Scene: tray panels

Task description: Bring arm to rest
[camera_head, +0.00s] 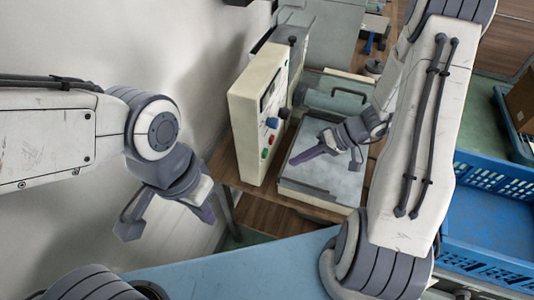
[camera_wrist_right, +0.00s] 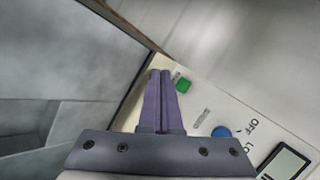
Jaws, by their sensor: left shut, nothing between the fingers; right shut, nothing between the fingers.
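In the right wrist view the purple fingers of my right gripper (camera_wrist_right: 160,76) are together and hold nothing. The green button (camera_wrist_right: 183,85) and blue button (camera_wrist_right: 221,132) of the panel show beyond and beside them. Whether the fingertips touch anything is unclear.
The machine stands on a wooden table (camera_head: 225,165). A blue crate (camera_head: 490,215) is at the right, partly behind my right arm. A light blue surface (camera_head: 240,275) lies at the front. Open space lies between my left gripper and the machine.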

